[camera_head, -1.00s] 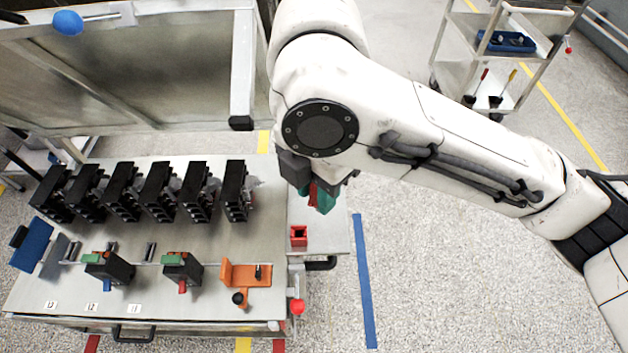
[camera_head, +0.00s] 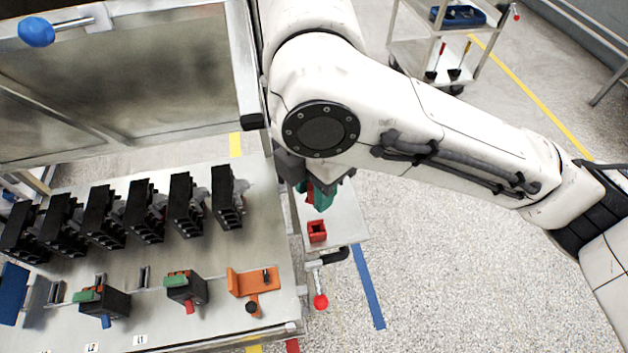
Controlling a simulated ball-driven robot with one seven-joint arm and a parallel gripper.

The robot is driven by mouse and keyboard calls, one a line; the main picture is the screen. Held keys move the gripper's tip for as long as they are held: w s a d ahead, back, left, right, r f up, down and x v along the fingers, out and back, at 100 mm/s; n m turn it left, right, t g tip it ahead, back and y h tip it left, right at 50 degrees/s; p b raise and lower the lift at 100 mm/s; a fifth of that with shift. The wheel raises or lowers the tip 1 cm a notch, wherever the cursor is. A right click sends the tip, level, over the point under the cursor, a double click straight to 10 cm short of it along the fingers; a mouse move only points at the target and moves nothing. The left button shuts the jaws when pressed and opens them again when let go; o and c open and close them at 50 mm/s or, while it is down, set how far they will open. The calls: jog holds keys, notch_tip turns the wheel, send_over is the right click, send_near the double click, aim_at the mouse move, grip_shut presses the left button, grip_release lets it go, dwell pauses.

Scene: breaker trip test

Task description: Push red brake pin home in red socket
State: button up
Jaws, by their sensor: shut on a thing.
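The red socket (camera_head: 317,232) is a small square red block with a dark opening, on the grey side shelf at the right end of the bench. My gripper (camera_head: 318,195) points down just above the socket in the picture, with a gap between them. It is shut on a small red piece (camera_head: 309,192), which looks like the red brake pin. Green shows beside the red piece. My wrist hides most of the held piece and the fingers. I cannot tell how well it lines up with the socket.
A row of black breakers (camera_head: 145,210) stands on the bench left of the socket. An orange bracket (camera_head: 243,280) sits in front. A red-knobbed lever (camera_head: 320,301) sticks out below the shelf. A raised panel frame (camera_head: 246,70) stands behind. Open floor lies to the right.

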jog(key=shift+r+p, duration=0.1)
jog(key=shift+p, duration=0.2)
jog(key=shift+f+b, duration=2.1)
jog(key=shift+f, duration=0.85)
jog(key=shift+p, duration=0.65)
jog(key=shift+f+b, duration=1.4)
jog(key=shift+f, duration=0.65)
jog(key=o, duration=1.1)
